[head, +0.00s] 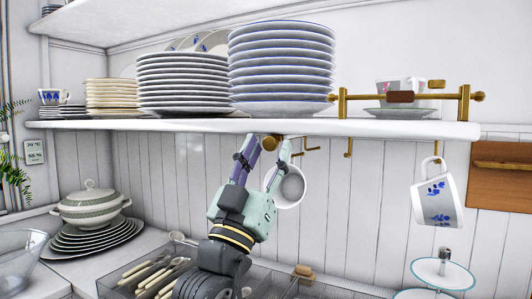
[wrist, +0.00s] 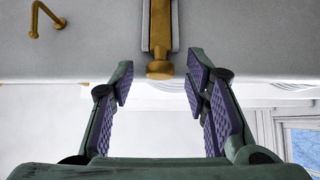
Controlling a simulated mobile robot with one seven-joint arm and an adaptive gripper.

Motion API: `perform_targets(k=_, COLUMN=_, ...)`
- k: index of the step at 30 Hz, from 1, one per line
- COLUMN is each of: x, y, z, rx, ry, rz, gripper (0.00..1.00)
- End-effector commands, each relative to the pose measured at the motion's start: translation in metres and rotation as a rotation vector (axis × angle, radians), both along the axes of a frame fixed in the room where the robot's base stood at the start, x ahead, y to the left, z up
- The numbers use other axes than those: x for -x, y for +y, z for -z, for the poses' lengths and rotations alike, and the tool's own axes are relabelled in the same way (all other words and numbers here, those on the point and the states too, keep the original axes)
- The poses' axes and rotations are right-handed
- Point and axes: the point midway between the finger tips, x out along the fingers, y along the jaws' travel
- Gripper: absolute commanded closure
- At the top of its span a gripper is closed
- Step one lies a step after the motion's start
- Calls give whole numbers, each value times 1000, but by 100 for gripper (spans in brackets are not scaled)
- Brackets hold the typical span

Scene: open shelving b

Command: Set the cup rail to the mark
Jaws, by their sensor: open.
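A brass bar ending in a round knob (wrist: 160,69) runs in a pale channel under the shelf; it looks like the cup rail. In the wrist view my gripper (wrist: 159,78) is open, with one purple-padded finger on each side of the knob and a gap on both sides. In the head view my gripper (head: 263,148) reaches up under the shelf edge, beside the knob (head: 268,141). A white mug (head: 290,188) hangs behind the fingers, partly hidden. I cannot clearly make out a mark.
Plate stacks (head: 281,65) stand on the shelf (head: 250,127) above my gripper. A brass guard rail (head: 435,97) with a brown block is at its right end. A blue-flowered mug (head: 436,200) hangs at right. Below are a cutlery tray (head: 120,288) and a tureen (head: 88,208).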

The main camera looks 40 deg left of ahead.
Motion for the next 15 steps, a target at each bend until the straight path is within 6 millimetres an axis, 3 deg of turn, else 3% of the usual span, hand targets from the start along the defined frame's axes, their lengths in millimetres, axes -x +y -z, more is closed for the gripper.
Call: perform_targets(k=15, x=0, y=0, z=0, rx=0, ry=0, rz=0, gripper=89)
